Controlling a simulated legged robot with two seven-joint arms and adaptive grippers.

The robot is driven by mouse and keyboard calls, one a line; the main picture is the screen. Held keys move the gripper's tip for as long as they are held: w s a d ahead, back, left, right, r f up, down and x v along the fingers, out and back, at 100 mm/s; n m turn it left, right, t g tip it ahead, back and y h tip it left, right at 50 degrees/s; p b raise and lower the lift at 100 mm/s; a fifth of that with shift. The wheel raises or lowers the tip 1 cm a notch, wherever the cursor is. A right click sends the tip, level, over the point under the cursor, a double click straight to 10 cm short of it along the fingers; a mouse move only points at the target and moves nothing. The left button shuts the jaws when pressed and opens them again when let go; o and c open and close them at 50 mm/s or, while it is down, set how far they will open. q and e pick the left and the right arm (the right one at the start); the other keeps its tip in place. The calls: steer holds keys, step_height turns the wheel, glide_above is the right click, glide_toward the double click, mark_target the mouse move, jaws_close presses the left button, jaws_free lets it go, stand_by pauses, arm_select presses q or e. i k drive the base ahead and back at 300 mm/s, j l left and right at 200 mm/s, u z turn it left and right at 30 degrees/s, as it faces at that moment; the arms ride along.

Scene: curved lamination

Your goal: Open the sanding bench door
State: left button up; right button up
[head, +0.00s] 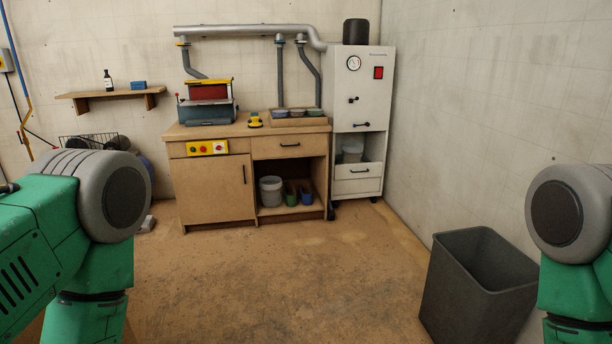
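The sanding bench (320,131) is a wooden cabinet against the back wall. Its door (210,189) is a flat wooden panel at the lower left of the bench and looks shut. A thin dark vertical handle (244,174) sits near the door's right edge. A yellow panel with coloured buttons (207,148) is above the door. Green and grey links of both my arms show at the left and right edges, well short of the bench. Neither gripper is in the picture.
A dark bin (455,285) stands at the front right, near my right arm. A white extraction cabinet (361,95) adjoins the bench on the right. The open bay beside the door holds a grey bucket (270,191). The brown floor (280,265) ahead is clear.

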mark_target(209, 189)
steer(key=i+u, duration=0.25)
steer(key=i, duration=0.8)
steer(key=i+l+u, duration=0.25)
steer(key=i, duration=0.75)
steer(key=i+j, duration=0.1)
steer(key=i, duration=0.4)
steer(key=i+j, duration=0.15)
steer(key=i, duration=0.35)
steer(key=i+j+z, duration=0.1)
steer(key=i, duration=0.45)
steer(key=i+j, duration=0.15)
steer(key=i, duration=0.35)
steer(key=i+j+z, duration=0.45)
steer(key=i+j, duration=0.1)
steer(key=i, duration=0.1)
